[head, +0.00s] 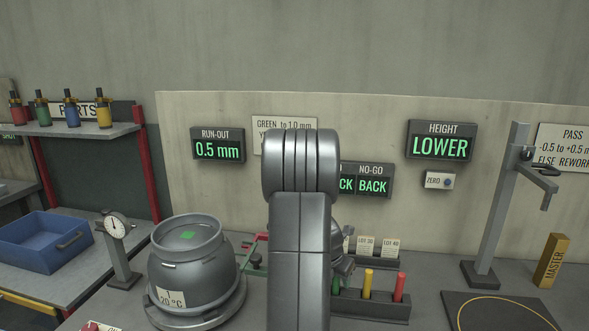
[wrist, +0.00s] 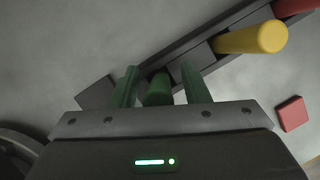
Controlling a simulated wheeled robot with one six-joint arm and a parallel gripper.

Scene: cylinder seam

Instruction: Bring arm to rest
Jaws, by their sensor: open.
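My gripper (wrist: 159,72) is open in the wrist view, with one finger on each side of a green pin (wrist: 157,90). The pin stands in or at a dark rack (wrist: 112,92), and I cannot tell whether either finger touches it. In the head view my arm (head: 300,230) rises in the middle and hides most of the gripper and the left part of the rack (head: 372,308).
A yellow pin (head: 367,284) and a red pin (head: 400,287) stand in the rack. A grey drum (head: 194,265) is left of my arm, beside a dial gauge (head: 117,228). A height stand (head: 497,205) and a brass master block (head: 551,260) are right. A red block (wrist: 292,113) lies near the rack.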

